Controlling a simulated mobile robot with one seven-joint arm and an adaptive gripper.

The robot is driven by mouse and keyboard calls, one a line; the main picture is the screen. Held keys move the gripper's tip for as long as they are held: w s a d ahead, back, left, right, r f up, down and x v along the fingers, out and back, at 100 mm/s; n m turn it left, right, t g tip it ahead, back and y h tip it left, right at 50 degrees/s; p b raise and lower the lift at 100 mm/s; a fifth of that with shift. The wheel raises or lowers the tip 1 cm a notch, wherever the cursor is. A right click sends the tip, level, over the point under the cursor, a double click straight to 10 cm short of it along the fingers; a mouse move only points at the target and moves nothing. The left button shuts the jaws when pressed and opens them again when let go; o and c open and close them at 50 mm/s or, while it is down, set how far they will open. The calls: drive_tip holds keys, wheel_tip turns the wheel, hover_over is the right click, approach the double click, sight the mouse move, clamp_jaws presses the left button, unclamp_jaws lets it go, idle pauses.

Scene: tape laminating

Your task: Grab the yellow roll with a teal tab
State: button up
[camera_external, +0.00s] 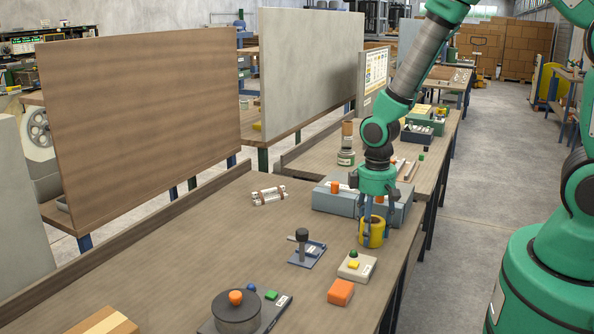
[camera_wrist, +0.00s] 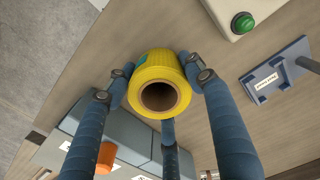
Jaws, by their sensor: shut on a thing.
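The yellow roll (camera_external: 372,232) stands near the right edge of the workbench in the external view, just in front of a grey-blue box. My gripper (camera_external: 371,222) points down over the roll. In the wrist view the blue fingers of my gripper (camera_wrist: 160,90) close around the roll from the left, right and below. Whether the roll touches the bench is hard to tell.
The grey-blue box (camera_external: 337,200) with an orange knob is close behind the roll. A white box (camera_external: 357,267) with a green button and an orange block (camera_external: 341,292) lie in front. A blue stand (camera_external: 306,252) is to the left. The bench's middle left is clear.

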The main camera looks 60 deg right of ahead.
sight(375, 220)
drive_tip(key=shift+r, duration=0.1)
drive_tip(key=shift+r, duration=0.5)
drive_tip(key=r, duration=0.1)
drive_tip(key=r+p, duration=0.1)
drive_tip(key=shift+s+r, duration=0.3)
drive_tip(key=s+a+r+p, duration=0.1)
drive_tip(key=s+a, duration=0.1)
drive_tip(key=s, duration=1.3)
drive_tip(key=shift+a+p, duration=0.25)
drive_tip(key=shift+p, duration=0.1)
